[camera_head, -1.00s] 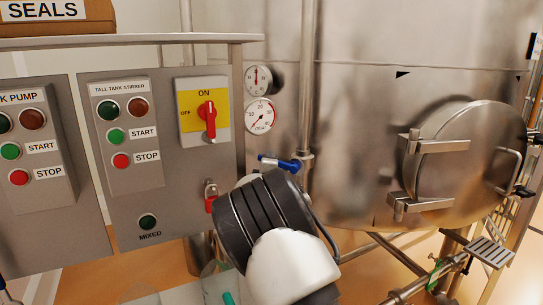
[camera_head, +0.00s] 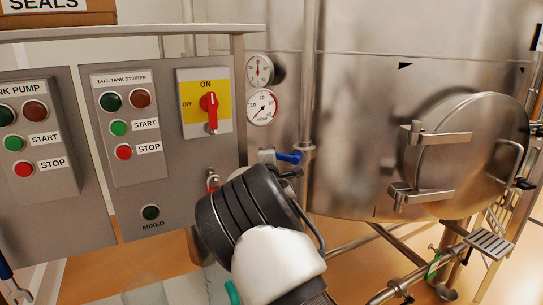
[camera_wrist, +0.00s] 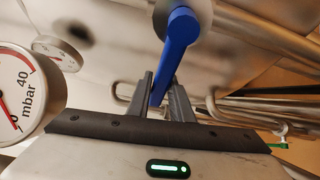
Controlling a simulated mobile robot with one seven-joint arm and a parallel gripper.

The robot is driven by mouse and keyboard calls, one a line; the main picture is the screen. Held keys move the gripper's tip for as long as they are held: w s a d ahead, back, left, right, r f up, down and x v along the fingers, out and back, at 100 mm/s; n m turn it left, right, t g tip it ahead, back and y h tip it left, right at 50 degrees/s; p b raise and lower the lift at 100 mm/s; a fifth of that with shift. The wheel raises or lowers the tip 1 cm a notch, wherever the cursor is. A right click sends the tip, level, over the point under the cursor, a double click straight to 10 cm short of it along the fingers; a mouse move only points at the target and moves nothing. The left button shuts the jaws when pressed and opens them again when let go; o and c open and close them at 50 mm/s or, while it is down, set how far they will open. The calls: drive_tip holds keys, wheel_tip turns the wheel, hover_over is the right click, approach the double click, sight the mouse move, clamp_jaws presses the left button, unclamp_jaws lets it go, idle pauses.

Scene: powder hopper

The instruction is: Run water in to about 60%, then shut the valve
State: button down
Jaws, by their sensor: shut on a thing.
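The blue valve lever (camera_head: 288,157) sits on a pipe beside the tall steel tank (camera_head: 350,120). In the wrist view the blue lever (camera_wrist: 180,42) runs down from its pivot into my gripper (camera_wrist: 163,95), whose two fingers are shut on it. In the head view my dark wrist and white arm link stand just below the lever and hide the fingers. The mbar gauge (camera_head: 262,107) is on the tank side. It also shows, cut off, at the left of the wrist view (camera_wrist: 30,85), its red needle near the low end. The water inside is hidden.
The stirrer panel (camera_head: 160,140) with a red rotary switch (camera_head: 210,110) stands left of my arm. A second gauge (camera_head: 259,70) is above the mbar gauge. A round hatch (camera_head: 465,150) with hinges juts out on the right. Pipes run below the hatch.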

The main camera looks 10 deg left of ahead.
wheel_tip(320, 180, down, 2)
drive_tip(key=shift+s+a, duration=0.1)
drive_tip(key=shift+s, duration=0.05)
drive_tip(key=c, duration=1.6)
unclamp_jaws()
drive_tip(key=shift+c, duration=0.2)
drive_tip(key=shift+r, duration=0.1)
drive_tip(key=shift+s, duration=0.1)
drive_tip(key=s+d+r+b, duration=0.1)
drive_tip(key=s, duration=1.6)
drive_tip(key=shift+d+r+b, duration=0.2)
drive_tip(key=shift+d+b, duration=0.1)
drive_tip(key=shift+b, duration=0.1)
